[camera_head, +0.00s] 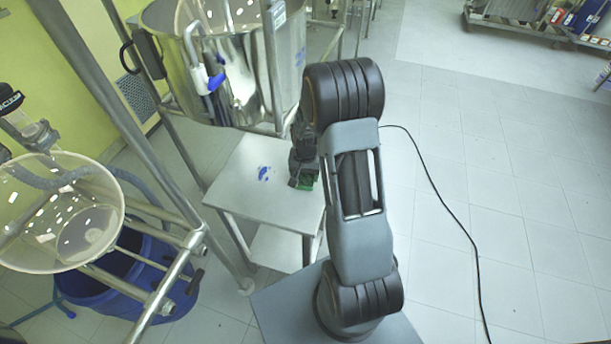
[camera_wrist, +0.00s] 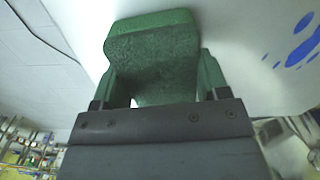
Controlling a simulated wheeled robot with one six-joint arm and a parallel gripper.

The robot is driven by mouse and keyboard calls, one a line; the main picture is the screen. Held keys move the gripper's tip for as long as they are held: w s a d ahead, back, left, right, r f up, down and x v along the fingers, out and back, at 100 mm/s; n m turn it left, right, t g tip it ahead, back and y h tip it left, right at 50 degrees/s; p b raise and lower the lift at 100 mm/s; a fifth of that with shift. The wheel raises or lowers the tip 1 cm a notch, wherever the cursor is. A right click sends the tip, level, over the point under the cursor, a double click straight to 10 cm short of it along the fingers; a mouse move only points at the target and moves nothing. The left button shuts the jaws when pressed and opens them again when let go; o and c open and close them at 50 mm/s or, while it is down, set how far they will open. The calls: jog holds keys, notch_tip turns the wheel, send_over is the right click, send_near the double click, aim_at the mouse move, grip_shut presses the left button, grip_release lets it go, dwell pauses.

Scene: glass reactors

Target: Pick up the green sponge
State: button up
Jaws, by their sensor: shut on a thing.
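The green sponge (camera_wrist: 152,55) fills the upper middle of the wrist view. My gripper (camera_wrist: 155,90) is shut on it, with one finger on each side. In the head view, my gripper (camera_head: 303,178) is over the right part of a small white table, and only a bit of the green sponge (camera_head: 306,184) shows below it. The arm and gripper hide most of the sponge there. I cannot tell whether the sponge still touches the table top.
The small white table (camera_head: 235,185) has blue spots (camera_head: 264,173) on its top. A large steel vessel (camera_head: 245,60) stands behind it. A glass bowl (camera_head: 60,215) on a metal frame and a blue bin (camera_head: 130,275) are at the left.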

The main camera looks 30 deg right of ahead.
jog(key=shift+r, duration=0.15)
jog(key=shift+r, duration=0.25)
notch_tip(320, 180, up, 3)
jog(key=shift+f+b, duration=0.1)
jog(key=shift+b, duration=0.3)
jog(key=s+r, duration=0.1)
jog(key=s+a+r, duration=0.1)
jog(key=s+r, duration=0.2)
jog(key=r, duration=0.1)
jog(key=shift+s+a, duration=0.15)
jog(key=shift+a, duration=0.15)
jog(key=s+a+r, duration=0.3)
jog(key=s+r, duration=0.1)
jog(key=s, duration=0.5)
jog(key=shift+r+b, duration=0.2)
jog(key=shift+b, duration=0.2)
